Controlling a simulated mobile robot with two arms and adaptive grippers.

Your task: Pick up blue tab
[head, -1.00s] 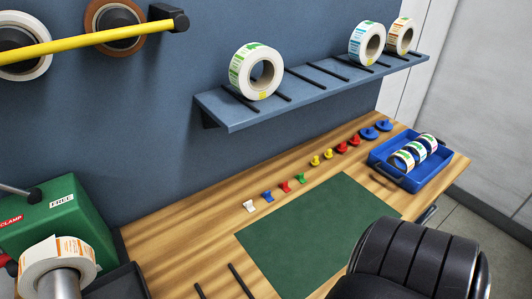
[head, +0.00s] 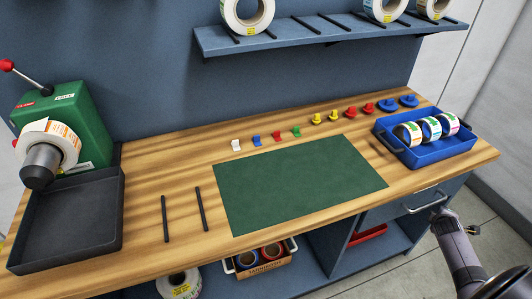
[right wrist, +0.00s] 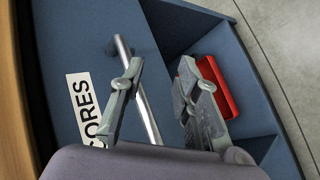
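The blue tab (head: 256,140) is a small piece standing on the wooden bench in the head view. It is in a row between a white tab (head: 236,145) and a red tab (head: 277,136), with a green tab (head: 296,132) further right. It stands behind the green mat's far edge. My right gripper (right wrist: 161,75) is open and empty in the right wrist view, over the front of the bench cabinet. It is far from the blue tab, which is not in the right wrist view. My left gripper is not in view.
The green mat (head: 290,184) is bare. A blue tray (head: 430,154) with label rolls stands at the right, a black tray (head: 67,216) at the left. A shelf (head: 330,36) overhangs the back. A drawer handle (right wrist: 140,92) is near my right gripper.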

